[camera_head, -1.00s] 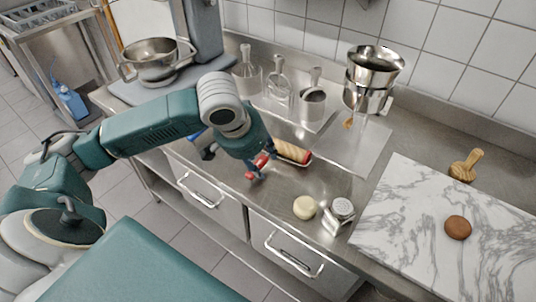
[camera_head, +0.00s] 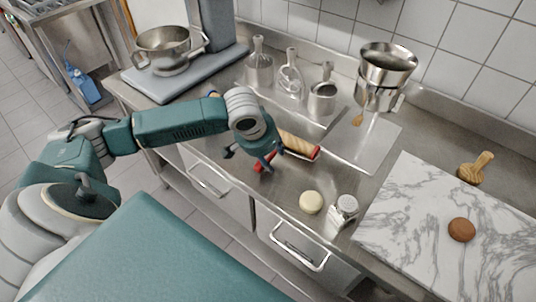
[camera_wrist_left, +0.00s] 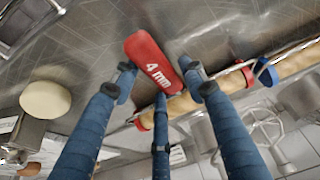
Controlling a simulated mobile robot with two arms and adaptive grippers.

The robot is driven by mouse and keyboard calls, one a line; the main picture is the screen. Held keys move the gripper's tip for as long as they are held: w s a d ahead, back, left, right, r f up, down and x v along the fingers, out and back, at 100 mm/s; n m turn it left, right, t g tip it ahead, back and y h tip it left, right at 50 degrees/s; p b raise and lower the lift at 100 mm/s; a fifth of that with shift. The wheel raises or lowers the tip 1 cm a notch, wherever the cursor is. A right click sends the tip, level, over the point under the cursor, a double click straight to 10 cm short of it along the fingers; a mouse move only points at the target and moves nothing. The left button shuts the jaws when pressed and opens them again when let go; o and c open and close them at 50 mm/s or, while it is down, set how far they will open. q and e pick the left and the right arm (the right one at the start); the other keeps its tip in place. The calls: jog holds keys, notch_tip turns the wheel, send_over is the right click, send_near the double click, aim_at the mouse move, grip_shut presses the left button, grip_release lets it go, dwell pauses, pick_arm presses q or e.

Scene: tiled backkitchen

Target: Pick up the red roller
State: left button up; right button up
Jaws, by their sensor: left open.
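The red roller has a wooden barrel (camera_head: 298,144) with red ends and a red handle (camera_head: 260,162). It lies on the steel counter near its front edge. In the left wrist view the red handle (camera_wrist_left: 154,62), marked "4 mm", lies between and just beyond my fingertips. The barrel runs to the right behind my fingers. My left gripper (camera_head: 249,158) is open, its blue fingers spread on either side of the handle and hiding part of it. It also shows in the left wrist view (camera_wrist_left: 158,78), holding nothing. My right gripper is not in view.
A roller with a blue end (camera_wrist_left: 268,75) lies close beside the red one. A pale dough disc (camera_head: 311,202) and a metal-topped shaker (camera_head: 344,209) stand to the right. A marble board (camera_head: 420,215) covers the right counter; steel containers and utensils stand behind.

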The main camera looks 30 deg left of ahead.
pick_arm(q)
jog(key=shift+w+f, duration=0.15)
jog(key=shift+f, duration=0.1)
grip_shut()
jog(key=shift+r, duration=0.1)
